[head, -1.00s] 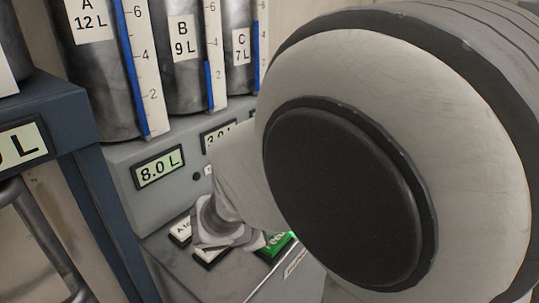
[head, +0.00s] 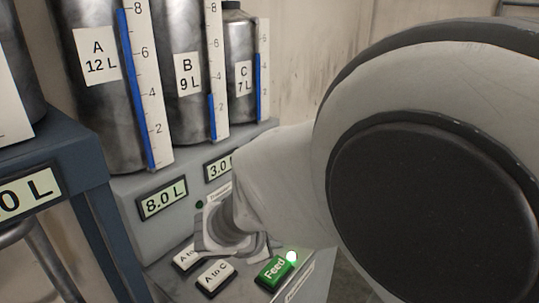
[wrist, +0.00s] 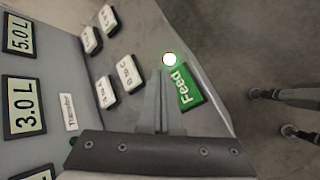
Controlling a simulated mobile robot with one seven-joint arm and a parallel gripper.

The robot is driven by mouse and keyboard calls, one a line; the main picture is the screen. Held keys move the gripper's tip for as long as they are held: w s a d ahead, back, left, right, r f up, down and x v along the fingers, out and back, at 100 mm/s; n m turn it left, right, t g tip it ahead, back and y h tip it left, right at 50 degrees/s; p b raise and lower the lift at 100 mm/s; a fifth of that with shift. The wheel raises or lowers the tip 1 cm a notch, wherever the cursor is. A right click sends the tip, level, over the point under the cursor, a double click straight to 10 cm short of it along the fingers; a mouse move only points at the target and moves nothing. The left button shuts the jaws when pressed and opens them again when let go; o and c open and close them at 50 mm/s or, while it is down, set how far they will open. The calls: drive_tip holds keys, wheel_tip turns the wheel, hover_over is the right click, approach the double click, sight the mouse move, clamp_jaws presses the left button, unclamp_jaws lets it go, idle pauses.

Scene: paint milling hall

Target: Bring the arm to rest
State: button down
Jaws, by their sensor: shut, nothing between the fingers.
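My gripper (wrist: 160,76) is shut and empty in the wrist view. Its fingers point over the control panel (wrist: 150,37), between the green Feed button (wrist: 188,88) and the white buttons. The gap to the panel is hard to judge. In the head view the hand hangs over the panel's back part, with its fingers mostly hidden. My large arm link fills the right side there. The Feed button (head: 275,270) and the white A to C button (head: 216,277) show below the hand. A bright lamp (head: 292,257) glows beside Feed.
Steel tanks A (head: 100,100), B (head: 187,105) and C (head: 240,90) stand behind the panel with level gauges. Displays read 8.0 L (head: 163,198) and 3.0 L (head: 219,166); the wrist view also shows 5.0 L (wrist: 18,36). A blue stand (head: 75,150) is at left. Floor lies right of the panel.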

drive_tip(key=s+d+r+m+g+y+p, duration=0.1)
drive_tip(key=s+d+r+m+y, duration=0.1)
drive_tip(key=s+d+r+m, duration=0.4)
drive_tip(key=s+d+r+m+g+y+p, duration=0.1)
drive_tip(key=s+d+r+m+y+p, duration=0.1)
drive_tip(key=s+d+r+m, duration=0.4)
drive_tip(key=s+r+m+y, duration=0.1)
drive_tip(key=s+m, duration=0.4)
drive_tip(key=m, duration=0.3)
drive_tip(key=shift+s+d+r, duration=0.3)
drive_tip(key=shift+r, duration=0.05)
